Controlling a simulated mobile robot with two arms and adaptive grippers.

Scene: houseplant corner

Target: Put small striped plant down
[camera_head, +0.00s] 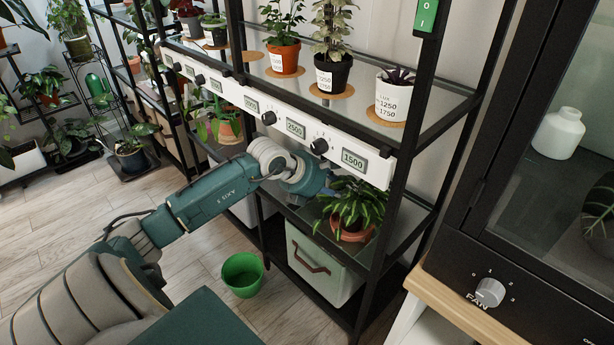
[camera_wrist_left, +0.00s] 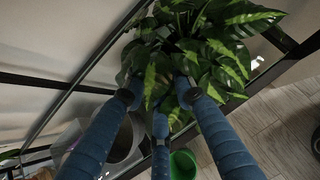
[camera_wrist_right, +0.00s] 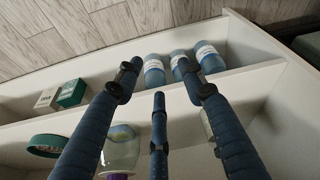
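The small striped plant (camera_head: 352,205) has green leaves with pale stripes and a terracotta pot (camera_head: 352,234). It is at the lower glass shelf, below the 1500 display, near the right post. My left gripper (camera_head: 328,188) reaches in from the left. In the left wrist view its fingers (camera_wrist_left: 158,98) close in among the plant's leaves (camera_wrist_left: 200,50), which hide the fingertips and the pot. It appears shut on the plant. My right gripper (camera_wrist_right: 158,78) is open and empty above a white shelf unit.
A pale green box (camera_head: 318,265) stands under the lower shelf. A green bucket (camera_head: 243,274) is on the floor. Potted plants stand on the upper shelf. A dark cabinet (camera_head: 500,270) is at right. Blue bottles (camera_wrist_right: 208,58) are below my right gripper.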

